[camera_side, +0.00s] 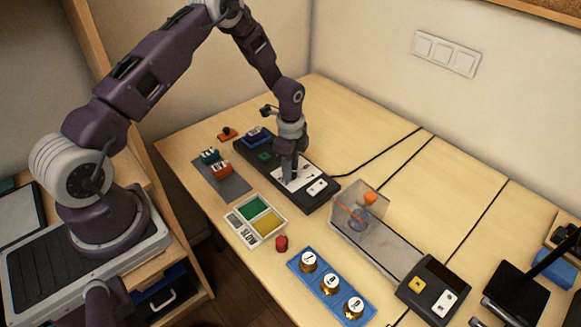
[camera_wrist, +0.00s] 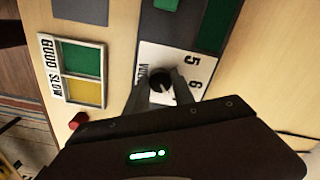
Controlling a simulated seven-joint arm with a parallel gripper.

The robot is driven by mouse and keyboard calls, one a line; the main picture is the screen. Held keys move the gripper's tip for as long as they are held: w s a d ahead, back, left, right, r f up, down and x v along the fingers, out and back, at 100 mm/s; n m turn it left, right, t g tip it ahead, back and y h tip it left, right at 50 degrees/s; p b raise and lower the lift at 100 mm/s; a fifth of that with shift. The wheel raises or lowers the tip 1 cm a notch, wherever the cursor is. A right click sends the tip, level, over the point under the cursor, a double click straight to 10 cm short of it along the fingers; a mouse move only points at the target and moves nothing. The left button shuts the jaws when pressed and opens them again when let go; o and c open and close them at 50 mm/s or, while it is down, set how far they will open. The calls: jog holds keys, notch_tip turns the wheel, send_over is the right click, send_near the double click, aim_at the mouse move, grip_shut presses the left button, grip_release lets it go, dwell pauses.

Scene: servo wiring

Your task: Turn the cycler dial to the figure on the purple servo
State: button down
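The cycler (camera_side: 312,205) is a long black box with a white dial plate (camera_wrist: 205,62). Its round black dial (camera_wrist: 160,82) sits between my gripper's fingers (camera_wrist: 160,90), which point down at the plate. The fingers flank the dial closely; I cannot tell whether they grip it. Figures 5 and 6 show on the plate; the pointer's setting is unclear. In the side view my gripper (camera_side: 289,172) hides the dial. A dark blue, perhaps purple, servo (camera_side: 257,135) sits at the cycler's far end. Its figure is unreadable. No clearly purple servo shows.
Green (camera_side: 210,156) and orange (camera_side: 221,170) servos stand on a grey mat (camera_side: 235,187). A white-framed tray (camera_side: 240,232) with green and yellow areas and a red knob (camera_side: 281,243) lie in front. A clear-walled box (camera_side: 352,225) and a blue rack (camera_side: 318,288) stand to the right.

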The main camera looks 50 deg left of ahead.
dwell(0.3)
jog(key=n, duration=1.5)
jog(key=shift+d, duration=0.1)
jog(key=n, duration=0.4)
jog(key=shift+n, duration=0.3)
dwell(0.4)
jog(key=c, duration=1.1)
grip_release()
jog(key=shift+o, duration=0.2)
